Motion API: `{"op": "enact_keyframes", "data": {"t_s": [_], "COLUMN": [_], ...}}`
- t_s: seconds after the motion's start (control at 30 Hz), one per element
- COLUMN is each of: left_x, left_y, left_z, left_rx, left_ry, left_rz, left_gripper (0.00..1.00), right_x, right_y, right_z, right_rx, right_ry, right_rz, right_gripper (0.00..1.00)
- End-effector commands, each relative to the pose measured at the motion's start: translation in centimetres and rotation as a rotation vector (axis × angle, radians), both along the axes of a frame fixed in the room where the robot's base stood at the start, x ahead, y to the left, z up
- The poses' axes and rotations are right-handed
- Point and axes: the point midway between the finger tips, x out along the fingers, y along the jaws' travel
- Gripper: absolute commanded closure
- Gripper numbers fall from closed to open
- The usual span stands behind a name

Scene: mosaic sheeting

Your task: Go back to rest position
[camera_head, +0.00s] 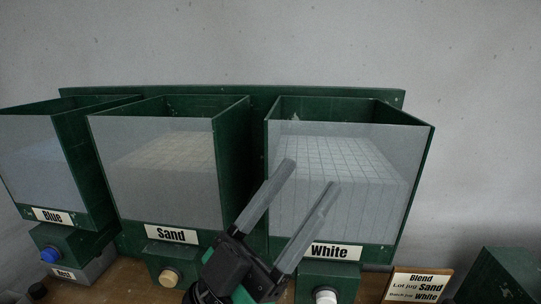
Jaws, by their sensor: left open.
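My left gripper (311,174) is in the lower middle of the head view. Its two grey fingers point up and to the right and are spread apart, with nothing between them. It shows in front of the White bin (415,180) and partly covers that bin's front and label. The Sand bin (160,195) stands to its left, and the Blue bin (25,165) is at the far left. My right gripper is not in view.
The bins have knobs below: blue (49,255), tan (170,277) and white (326,296). A Blend sign (419,285) stands at lower right beside a dark green block (500,277). A grey wall rises behind.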

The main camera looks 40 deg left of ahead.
Motion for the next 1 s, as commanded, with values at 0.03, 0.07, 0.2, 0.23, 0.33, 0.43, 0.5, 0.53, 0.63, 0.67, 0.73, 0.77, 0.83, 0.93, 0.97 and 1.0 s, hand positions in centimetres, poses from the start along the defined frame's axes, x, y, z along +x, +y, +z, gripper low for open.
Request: {"op": "enact_keyframes", "data": {"t_s": [0.03, 0.07, 0.2, 0.23, 0.33, 0.43, 0.5, 0.53, 0.63, 0.67, 0.73, 0.77, 0.83, 0.93, 0.97, 1.0], "left_x": [-1.2, -1.7, -3.2, -3.4, -3.4, -3.4, -3.4, -3.4, -3.3, -3.3, -3.3, -3.3, -3.3, -3.3, -3.4, -3.4], "left_y": [-0.1, 0.1, 0.8, 0.8, 0.9, 0.9, 0.9, 0.9, 0.9, 0.9, 0.9, 0.9, 0.9, 0.9, 0.9, 0.9], "left_z": [3.2, 4.5, 7.8, 8.0, 8.2, 8.1, 8.2, 8.4, 10.0, 10.8, 13.2, 14.5, 17.8, 23.0, 24.6, 26.6], "left_rx": [-0.018, -0.031, -0.086, -0.091, -0.096, -0.094, -0.094, -0.094, -0.094, -0.093, -0.093, -0.093, -0.092, -0.092, -0.092, -0.092], "left_ry": [-0.041, -0.053, -0.083, -0.084, -0.083, -0.082, -0.083, -0.083, -0.083, -0.083, -0.083, -0.083, -0.083, -0.083, -0.083, -0.083], "left_rz": [0.007, 0.013, 0.030, 0.031, 0.032, 0.032, 0.032, 0.032, 0.032, 0.033, 0.033, 0.033, 0.032, 0.032, 0.032, 0.032], "left_gripper": [0.37, 0.37, 0.37, 0.37, 0.37, 0.37, 0.37, 0.37, 0.37, 0.37, 0.37, 0.37, 0.37, 0.37, 0.37, 0.37], "right_x": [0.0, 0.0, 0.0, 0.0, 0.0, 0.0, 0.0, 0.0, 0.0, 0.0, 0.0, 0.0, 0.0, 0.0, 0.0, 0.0], "right_y": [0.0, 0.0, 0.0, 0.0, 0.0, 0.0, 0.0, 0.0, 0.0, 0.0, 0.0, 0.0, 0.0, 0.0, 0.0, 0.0], "right_z": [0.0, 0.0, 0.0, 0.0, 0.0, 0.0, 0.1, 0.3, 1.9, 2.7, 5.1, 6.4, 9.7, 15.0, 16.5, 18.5], "right_rx": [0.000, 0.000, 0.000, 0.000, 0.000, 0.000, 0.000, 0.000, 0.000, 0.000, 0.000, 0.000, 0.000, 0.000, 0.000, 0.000], "right_ry": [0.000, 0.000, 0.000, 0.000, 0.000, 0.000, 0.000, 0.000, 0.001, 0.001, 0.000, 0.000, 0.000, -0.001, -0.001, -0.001], "right_rz": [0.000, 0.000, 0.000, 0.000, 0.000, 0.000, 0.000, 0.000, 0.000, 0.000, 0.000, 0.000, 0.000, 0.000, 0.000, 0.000], "right_gripper": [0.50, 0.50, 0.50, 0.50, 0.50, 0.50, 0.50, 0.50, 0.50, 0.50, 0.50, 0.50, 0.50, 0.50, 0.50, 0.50]}}
